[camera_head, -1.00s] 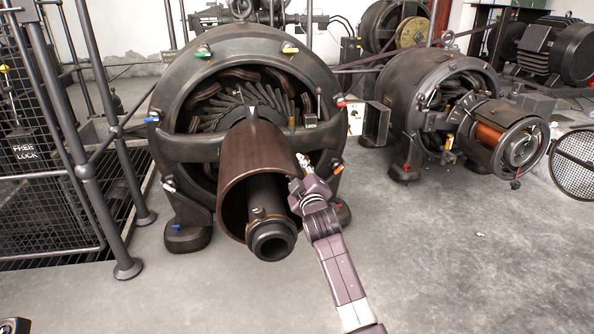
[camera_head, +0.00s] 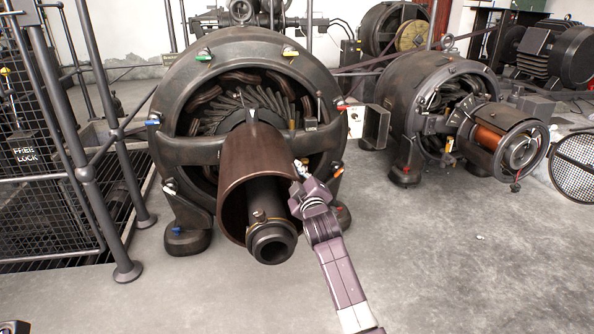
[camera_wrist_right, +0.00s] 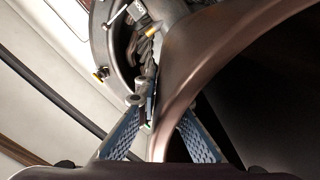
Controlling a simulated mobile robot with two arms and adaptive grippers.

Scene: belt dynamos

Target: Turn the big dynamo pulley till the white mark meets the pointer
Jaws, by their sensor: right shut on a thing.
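The big dynamo pulley (camera_head: 233,180) is a wide brown drum on the front of the large dark dynamo (camera_head: 170,110), with its open end toward me. A small pale pointer (camera_head: 252,116) stands above the drum's back edge. I cannot make out a separate white mark on the drum. My right gripper (camera_head: 301,172) is shut on the right side of the pulley's rim. In the right wrist view its blue textured fingers (camera_wrist_right: 166,122) lie on either side of the pulley rim (camera_wrist_right: 205,72).
A second, smaller dynamo (camera_head: 397,95) stands to the right, with a copper-coloured armature (camera_head: 492,138) sticking out. A grey box (camera_head: 367,124) sits between the dynamos. Railings (camera_head: 105,130) and a mesh cage close off the left. The concrete floor (camera_head: 450,250) at front right is clear.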

